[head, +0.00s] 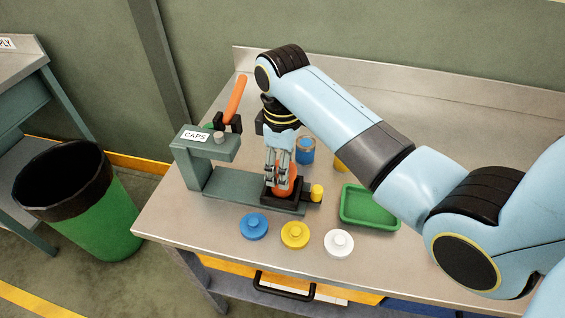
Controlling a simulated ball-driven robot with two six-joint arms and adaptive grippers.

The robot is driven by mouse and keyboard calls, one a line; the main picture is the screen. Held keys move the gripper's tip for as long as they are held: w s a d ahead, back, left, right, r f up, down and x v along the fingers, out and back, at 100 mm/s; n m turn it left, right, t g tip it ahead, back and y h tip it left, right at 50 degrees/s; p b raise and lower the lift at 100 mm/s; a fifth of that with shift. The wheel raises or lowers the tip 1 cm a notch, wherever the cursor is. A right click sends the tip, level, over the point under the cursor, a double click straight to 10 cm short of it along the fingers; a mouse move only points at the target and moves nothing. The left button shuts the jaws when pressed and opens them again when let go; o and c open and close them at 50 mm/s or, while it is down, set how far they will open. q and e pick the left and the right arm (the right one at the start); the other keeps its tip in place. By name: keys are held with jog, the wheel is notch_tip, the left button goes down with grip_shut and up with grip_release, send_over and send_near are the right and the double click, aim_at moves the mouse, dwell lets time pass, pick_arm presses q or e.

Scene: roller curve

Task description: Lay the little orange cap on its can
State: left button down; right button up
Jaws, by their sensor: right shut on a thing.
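My right gripper (283,184) points straight down over the black holder (284,198) on the base of the grey-green caps press. It is shut on the little orange cap, which its fingers largely hide. Orange shows between and beside the fingers, just above the black holder. The orange can (290,187) appears to stand upright in that holder, mostly covered by the fingers. I cannot tell whether cap and can touch. My left gripper is not in view.
The press (195,171) has a CAPS label and an orange lever (236,98). Blue (254,226), yellow (295,234) and white (339,243) caps lie in front. A blue can (304,150) stands behind, a green tray (369,207) at right. A green bin (92,210) stands left.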

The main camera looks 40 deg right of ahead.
jog(key=o, duration=1.2)
jog(key=shift+r, duration=0.1)
jog(key=shift+r, duration=3.4)
